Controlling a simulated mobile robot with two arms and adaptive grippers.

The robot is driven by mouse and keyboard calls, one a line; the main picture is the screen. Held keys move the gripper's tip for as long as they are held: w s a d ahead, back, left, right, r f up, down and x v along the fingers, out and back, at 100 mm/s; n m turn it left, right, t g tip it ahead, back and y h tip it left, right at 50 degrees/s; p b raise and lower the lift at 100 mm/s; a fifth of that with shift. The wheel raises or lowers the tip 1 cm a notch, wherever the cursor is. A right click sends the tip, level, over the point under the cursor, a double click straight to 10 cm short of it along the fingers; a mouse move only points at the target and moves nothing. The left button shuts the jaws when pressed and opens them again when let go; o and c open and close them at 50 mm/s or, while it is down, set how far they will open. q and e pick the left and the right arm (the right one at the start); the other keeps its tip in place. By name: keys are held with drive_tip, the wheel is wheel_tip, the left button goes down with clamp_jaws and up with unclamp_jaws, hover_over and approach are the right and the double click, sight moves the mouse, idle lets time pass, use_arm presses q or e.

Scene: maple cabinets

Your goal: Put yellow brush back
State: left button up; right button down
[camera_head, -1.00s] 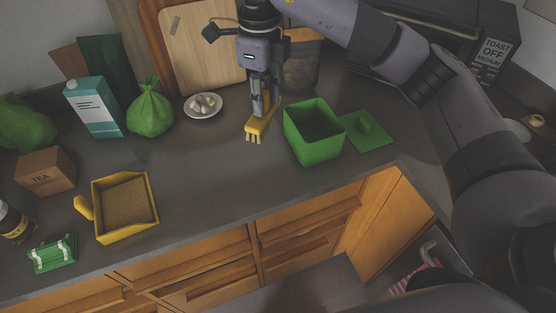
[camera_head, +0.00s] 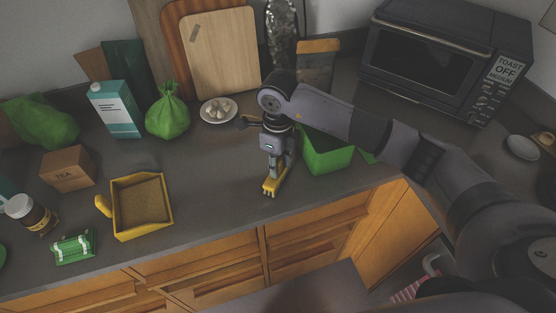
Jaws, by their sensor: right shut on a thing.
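The yellow brush (camera_head: 271,187) has pale bristles and hangs from my right gripper (camera_head: 272,168), which is shut on it. The brush is over the counter near its front edge, left of the green box; I cannot tell whether the bristles touch the counter. A yellow dustpan-like tray (camera_head: 168,214) with brown contents and a stubby handle at its left stands on the counter to the left, apart from the brush. My left gripper is not in view.
A garlic plate (camera_head: 218,111), green bag (camera_head: 168,118) and carton (camera_head: 116,110) stand behind. Counter (camera_head: 215,175) between tray and brush is clear.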

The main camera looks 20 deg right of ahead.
drive_tip(key=shift+f, duration=0.3)
drive_tip(key=c, duration=1.2)
unclamp_jaws()
drive_tip(key=shift+c, duration=0.2)
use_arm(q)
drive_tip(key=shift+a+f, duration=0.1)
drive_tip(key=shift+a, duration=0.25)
use_arm(e)
drive_tip(key=shift+r, duration=0.3)
use_arm(q)
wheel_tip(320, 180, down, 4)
drive_tip(key=b, duration=0.4)
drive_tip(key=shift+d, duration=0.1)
use_arm(e)
wheel_tip(320, 180, up, 12)
drive_tip(key=shift+f, duration=0.15)
